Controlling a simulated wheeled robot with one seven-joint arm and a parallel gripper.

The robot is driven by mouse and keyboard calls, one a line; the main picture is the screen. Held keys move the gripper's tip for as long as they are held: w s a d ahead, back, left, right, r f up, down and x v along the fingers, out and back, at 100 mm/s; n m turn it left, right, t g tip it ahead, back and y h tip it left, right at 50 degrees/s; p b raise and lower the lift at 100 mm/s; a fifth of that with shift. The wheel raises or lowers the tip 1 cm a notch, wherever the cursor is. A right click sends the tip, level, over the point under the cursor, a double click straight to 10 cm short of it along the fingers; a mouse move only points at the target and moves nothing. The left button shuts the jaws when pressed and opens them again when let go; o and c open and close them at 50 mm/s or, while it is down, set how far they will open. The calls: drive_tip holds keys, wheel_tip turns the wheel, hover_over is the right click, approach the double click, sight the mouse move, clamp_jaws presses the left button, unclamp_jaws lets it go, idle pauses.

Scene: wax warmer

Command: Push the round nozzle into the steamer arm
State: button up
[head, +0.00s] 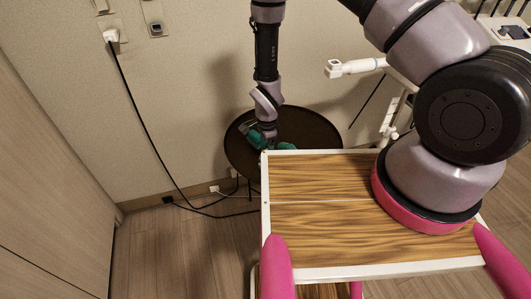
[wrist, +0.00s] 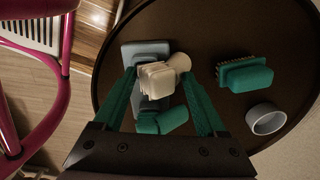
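My gripper (wrist: 158,75) is over the dark round table in the wrist view, its two green fingers apart. A cream piece with ridged sides and a rounded end (wrist: 160,78) shows between the fingers; I cannot tell whether they touch it. It may be the round nozzle. A grey open ring (wrist: 268,118) lies apart at the table's right. In the head view, my gripper (head: 268,132) reaches down at the table, and small parts there are mostly hidden. The white steamer arm (head: 360,66) sticks out leftward at upper right, its end piece (head: 333,68) free of my gripper.
The round table (head: 240,160) also holds a green bristled brush (wrist: 245,75), a grey-blue block (wrist: 145,50) and a green piece (wrist: 162,121). A wooden-topped trolley (head: 320,215) stands in front. A black cord (head: 145,120) hangs from the wall socket.

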drive_tip(key=shift+s, duration=0.25)
idle(0.4)
clamp_jaws()
